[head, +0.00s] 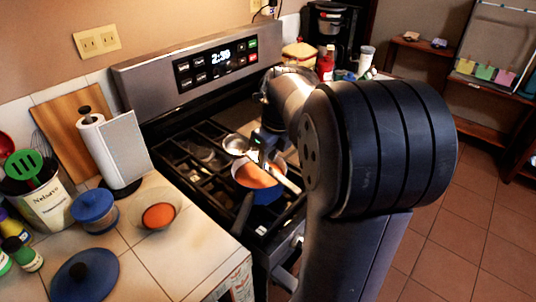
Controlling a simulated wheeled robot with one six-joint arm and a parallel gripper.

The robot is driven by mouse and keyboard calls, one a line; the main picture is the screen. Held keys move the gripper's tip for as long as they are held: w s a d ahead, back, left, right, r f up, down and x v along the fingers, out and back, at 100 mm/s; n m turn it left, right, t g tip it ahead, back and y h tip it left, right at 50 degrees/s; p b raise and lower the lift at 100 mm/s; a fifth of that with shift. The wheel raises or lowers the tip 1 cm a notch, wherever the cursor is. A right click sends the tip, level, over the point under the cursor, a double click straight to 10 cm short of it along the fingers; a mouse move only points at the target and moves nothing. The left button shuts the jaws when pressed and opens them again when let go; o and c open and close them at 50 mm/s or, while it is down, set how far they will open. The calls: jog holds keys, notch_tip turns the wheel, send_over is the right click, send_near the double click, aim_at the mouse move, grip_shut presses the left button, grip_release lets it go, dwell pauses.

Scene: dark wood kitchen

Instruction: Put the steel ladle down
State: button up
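A shiny round steel bowl shape (236,143), which looks like the ladle's bowl, shows over the stove just left of my gripper. Its handle is not clear. My gripper (262,152) is over the stove grates, pointing down, small and partly hidden by my own arm. I cannot make out its fingers or whether they are shut on the ladle. Just below it is a pan or bowl with an orange inside (254,176), with a pale bar-like shape beside it at the right.
The black stove grates (190,165) are partly clear at the left. A red bottle (325,65) and coffee maker (333,25) stand behind.

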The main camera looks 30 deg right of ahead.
jog(key=shift+o, duration=1.2)
jog(key=shift+r, duration=0.1)
jog(key=p+v, duration=0.1)
jog(key=v, duration=1.2)
jog(key=shift+w, duration=0.15)
jog(key=x, duration=1.2)
jog(key=shift+b, duration=0.4)
